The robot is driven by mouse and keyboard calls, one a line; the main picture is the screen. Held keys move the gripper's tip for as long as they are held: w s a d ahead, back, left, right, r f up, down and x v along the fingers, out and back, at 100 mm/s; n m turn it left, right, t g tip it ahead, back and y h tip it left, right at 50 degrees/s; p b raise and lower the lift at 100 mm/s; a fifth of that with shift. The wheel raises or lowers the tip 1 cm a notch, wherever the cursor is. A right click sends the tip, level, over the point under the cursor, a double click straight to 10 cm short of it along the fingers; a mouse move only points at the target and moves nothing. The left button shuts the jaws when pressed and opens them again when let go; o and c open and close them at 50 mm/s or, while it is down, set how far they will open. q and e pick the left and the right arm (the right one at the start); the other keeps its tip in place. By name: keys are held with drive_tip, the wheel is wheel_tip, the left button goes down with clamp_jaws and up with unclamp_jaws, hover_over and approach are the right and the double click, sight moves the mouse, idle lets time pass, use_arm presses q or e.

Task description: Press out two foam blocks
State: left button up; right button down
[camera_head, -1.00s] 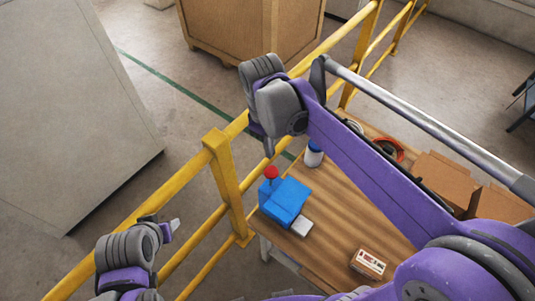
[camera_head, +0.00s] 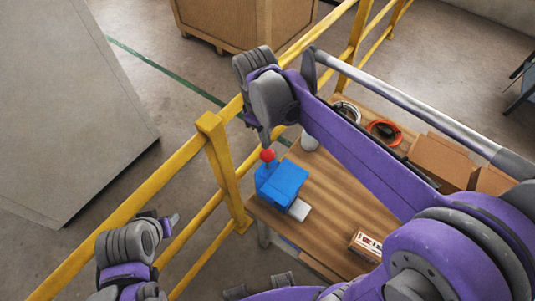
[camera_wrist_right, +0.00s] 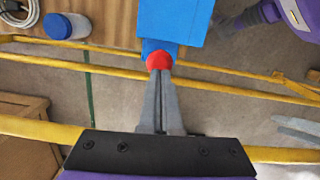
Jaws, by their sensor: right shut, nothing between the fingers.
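A blue press (camera_head: 283,185) with a red ball knob (camera_head: 267,155) stands at the left end of the wooden table (camera_head: 325,196). A pale grey block (camera_head: 299,209) sits at its front edge; I cannot tell whether it is foam. My right gripper (camera_head: 265,141) is shut and empty, its tips right at the knob. In the right wrist view the shut fingertips (camera_wrist_right: 160,76) meet the red knob (camera_wrist_right: 159,60), with the blue press (camera_wrist_right: 172,20) beyond; I cannot tell if they touch. My left gripper (camera_head: 172,221) is at the lower left, away from the table; its jaws are unclear.
A white container with a blue lid (camera_wrist_right: 66,25) stands on the table near the press. A small labelled box (camera_head: 366,245), an orange coil (camera_head: 384,131) and cardboard boxes (camera_head: 442,160) are also there. A yellow railing (camera_head: 225,165) runs along the table's left side.

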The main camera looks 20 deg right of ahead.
use_arm(q)
drive_tip(key=shift+s+f+b, duration=0.2)
drive_tip(key=shift+f+b, duration=0.05)
drive_tip(key=shift+f, duration=0.25)
drive_tip(key=shift+s+f+b, duration=0.2)
drive_tip(key=shift+f+b, duration=0.05)
drive_tip(key=shift+f, duration=0.25)
use_arm(e)
drive_tip(key=shift+d+f, duration=0.1)
drive_tip(key=shift+f, duration=1.25)
drive_tip(key=shift+f, duration=0.1)
